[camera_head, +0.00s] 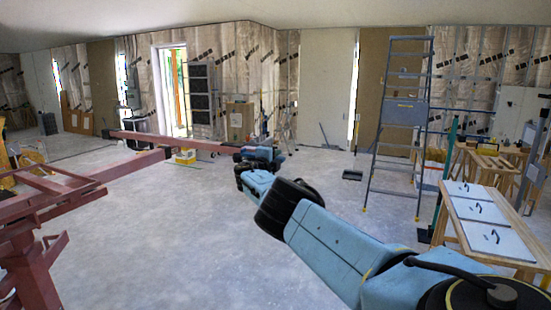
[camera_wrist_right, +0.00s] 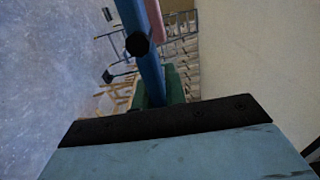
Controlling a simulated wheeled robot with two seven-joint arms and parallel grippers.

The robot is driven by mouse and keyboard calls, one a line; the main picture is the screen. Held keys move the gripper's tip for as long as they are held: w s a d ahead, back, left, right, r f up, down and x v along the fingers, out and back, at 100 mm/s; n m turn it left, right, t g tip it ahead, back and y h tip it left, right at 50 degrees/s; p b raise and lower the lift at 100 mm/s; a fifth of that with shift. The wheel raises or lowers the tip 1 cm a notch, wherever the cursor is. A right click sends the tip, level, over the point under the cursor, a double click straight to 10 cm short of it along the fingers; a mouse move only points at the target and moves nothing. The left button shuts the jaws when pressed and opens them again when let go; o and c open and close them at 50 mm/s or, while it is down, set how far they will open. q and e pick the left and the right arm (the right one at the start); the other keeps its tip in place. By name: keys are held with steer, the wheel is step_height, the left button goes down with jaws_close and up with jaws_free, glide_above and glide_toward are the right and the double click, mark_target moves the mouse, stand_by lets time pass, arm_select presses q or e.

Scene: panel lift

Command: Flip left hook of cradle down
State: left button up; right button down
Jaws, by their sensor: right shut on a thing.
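The dark red cradle (camera_head: 130,166) of the panel lift reaches in from the left, with a long bar (camera_head: 190,144) running right. My right arm reaches out from the lower right, and my right gripper (camera_head: 247,155) is at the right end of that bar. In the right wrist view, the green fingers of my right gripper (camera_wrist_right: 160,88) are shut around a blue bar with a black round knob (camera_wrist_right: 150,68), seemingly the hook. A pinkish-red bar (camera_wrist_right: 156,20) runs close beside it. The hook is too small to make out in the head view. My left gripper is out of view.
The red lift stand (camera_head: 38,262) is at the lower left. A stepladder (camera_head: 400,112) stands right of centre. A wooden table (camera_head: 525,262) with white panels (camera_head: 476,211) is at the right. The grey floor (camera_head: 190,240) between is clear.

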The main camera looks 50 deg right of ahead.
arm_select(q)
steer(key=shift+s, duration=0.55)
arm_select(e)
steer(key=shift+r, duration=0.1)
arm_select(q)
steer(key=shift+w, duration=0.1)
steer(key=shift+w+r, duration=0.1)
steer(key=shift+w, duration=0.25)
arm_select(e)
steer(key=c, duration=1.4)
jaws_free()
steer(key=shift+c, duration=0.2)
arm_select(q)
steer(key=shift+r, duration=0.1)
arm_select(e)
steer(key=shift+a, duration=0.1)
